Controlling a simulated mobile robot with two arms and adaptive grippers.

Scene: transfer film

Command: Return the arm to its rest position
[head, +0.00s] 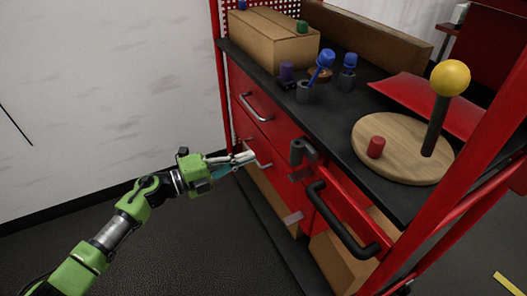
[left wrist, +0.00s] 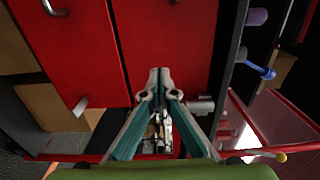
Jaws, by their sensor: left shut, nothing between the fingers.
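My left arm reaches in from the left in the head view. Its gripper (head: 246,157) is shut and empty, in front of the red drawers (head: 257,122) of the workbench. In the left wrist view the gripper's fingers (left wrist: 160,75) meet at their tips, with red drawer fronts (left wrist: 75,60) beyond them. I cannot tell whether the tips touch the drawer front. My right gripper is not in view.
The dark worktop (head: 335,115) carries a cardboard box (head: 270,42), a blue-topped tool (head: 325,58) and a round wooden board (head: 400,135) with a yellow ball (head: 450,78) on a post. A dark handle (head: 340,220) sticks out in front. Floor at left is clear.

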